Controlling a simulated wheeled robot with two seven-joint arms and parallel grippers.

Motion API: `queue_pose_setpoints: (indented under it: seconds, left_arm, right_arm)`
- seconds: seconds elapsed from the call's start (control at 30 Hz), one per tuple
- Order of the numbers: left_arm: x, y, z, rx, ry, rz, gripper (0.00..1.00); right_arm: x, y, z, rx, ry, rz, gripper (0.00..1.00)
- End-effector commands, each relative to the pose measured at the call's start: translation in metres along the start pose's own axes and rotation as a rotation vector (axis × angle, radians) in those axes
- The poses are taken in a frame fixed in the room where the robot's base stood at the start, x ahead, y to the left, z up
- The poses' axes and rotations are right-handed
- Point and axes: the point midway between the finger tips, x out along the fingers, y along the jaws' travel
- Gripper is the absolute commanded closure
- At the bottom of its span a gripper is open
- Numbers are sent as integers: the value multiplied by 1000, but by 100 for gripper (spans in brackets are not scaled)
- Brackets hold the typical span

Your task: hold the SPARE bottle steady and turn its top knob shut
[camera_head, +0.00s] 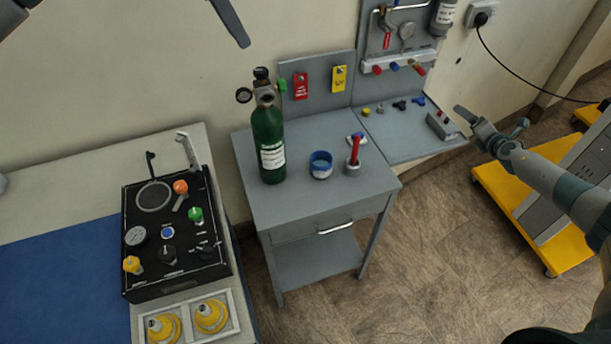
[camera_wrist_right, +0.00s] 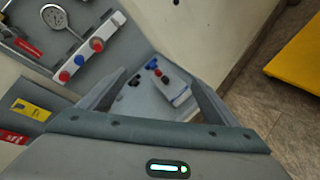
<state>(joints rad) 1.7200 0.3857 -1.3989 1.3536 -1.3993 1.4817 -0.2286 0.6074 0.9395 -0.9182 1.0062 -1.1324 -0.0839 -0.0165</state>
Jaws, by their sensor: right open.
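A green bottle (camera_head: 268,135) with a white label stands upright on the grey stand (camera_head: 300,207); the label is too small to read. Its black top knob (camera_head: 261,73) sits above the valve, with a small round gauge at its left side. Neither gripper touches the bottle. My left gripper (camera_head: 230,22) shows only in part at the top edge, as a dark finger above and left of the bottle. My right gripper (camera_head: 491,118) is open and empty, well to the right of the bottle. Its spread fingers also show in the right wrist view (camera_wrist_right: 155,82), over small parts on a grey surface.
A blue ring-shaped container (camera_head: 321,165) and a red-handled item (camera_head: 354,155) stand right of the bottle. A grey panel (camera_head: 313,110) with red and yellow tags rises behind. A black control box (camera_head: 178,235) is at left, and a yellow-based cart (camera_head: 510,205) at right.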

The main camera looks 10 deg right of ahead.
Motion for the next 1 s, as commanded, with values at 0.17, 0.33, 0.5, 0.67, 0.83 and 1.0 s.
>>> queue_pose_setpoints:
  seconds: [0.17, 0.33, 0.5, 0.67, 0.83, 1.0]
  left_arm:
    - [0, 0, 0, 0, 0, 0, 69]
    - [0, 0, 0, 0, 0, 0, 69]
    - [0, 0, 0, 0, 0, 0, 69]
    - [0, 0, 0, 0, 0, 0, 69]
    - [0, 0, 0, 0, 0, 0, 69]
    - [0, 0, 0, 0, 0, 0, 69]
  right_arm:
    - [-15, 29, 81, -223, -46, 36, 16]
    - [-32, 50, 130, -379, -74, 55, 16]
    - [-48, 80, 158, -489, -91, 96, 16]
    - [-46, 117, 134, -463, -69, 169, 16]
    - [-40, 153, 95, -371, -36, 245, 16]
    - [-35, 197, 37, -216, 20, 335, 16]
